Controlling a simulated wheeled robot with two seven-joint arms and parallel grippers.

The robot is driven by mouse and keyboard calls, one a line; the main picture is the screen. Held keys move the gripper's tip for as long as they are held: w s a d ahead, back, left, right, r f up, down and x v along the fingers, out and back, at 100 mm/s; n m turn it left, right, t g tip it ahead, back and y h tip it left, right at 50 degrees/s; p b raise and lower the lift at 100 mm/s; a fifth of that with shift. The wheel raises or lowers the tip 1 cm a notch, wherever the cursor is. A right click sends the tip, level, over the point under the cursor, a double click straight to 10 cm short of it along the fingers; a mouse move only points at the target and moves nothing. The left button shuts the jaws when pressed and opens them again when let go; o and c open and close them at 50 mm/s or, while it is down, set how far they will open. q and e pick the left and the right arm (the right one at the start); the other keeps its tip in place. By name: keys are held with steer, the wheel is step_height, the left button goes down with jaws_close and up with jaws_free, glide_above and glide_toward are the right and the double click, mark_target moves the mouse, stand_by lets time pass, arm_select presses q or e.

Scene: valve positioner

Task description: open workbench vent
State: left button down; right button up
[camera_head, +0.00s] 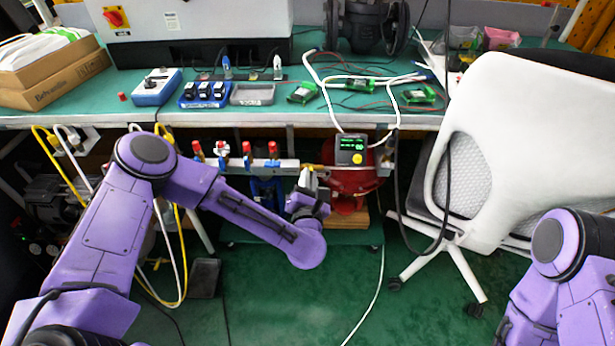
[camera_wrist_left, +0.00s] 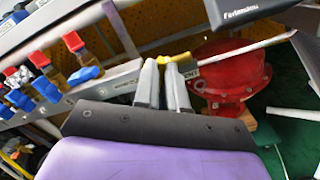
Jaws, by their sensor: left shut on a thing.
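The workbench vent shows in the left wrist view as a small yellow lever handle (camera_wrist_left: 174,58) at the end of the grey rail, beside a partly hidden label. My left gripper (camera_wrist_left: 164,75) has its two grey fingertips on this handle, shut on it, with a narrow gap between the fingers. In the head view my left gripper (camera_head: 310,180) is at the rail below the bench front, and the handle is hard to make out there. My right arm (camera_head: 570,265) is at the lower right; its gripper is out of view.
Red and blue valve handles (camera_wrist_left: 50,80) line the rail (camera_wrist_left: 110,85) to the left. A red round housing (camera_wrist_left: 218,75) stands close on the right, under a display device (camera_head: 352,148). A white chair (camera_head: 500,150) blocks the right. Green floor (camera_head: 300,305) is mostly clear.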

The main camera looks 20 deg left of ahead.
arm_select(q)
steer(key=m, duration=0.3)
steer(key=m+p, duration=0.1)
steer(key=m, duration=0.3)
steer(key=f+m+p, duration=0.1)
steer(key=m, duration=0.3)
steer(key=shift+w+d, duration=0.1)
steer(key=shift+d, duration=0.2)
steer(key=shift+m, duration=0.5)
steer(key=c, duration=1.2)
jaws_free()
steer(key=v, duration=1)
steer(key=shift+s, duration=0.25)
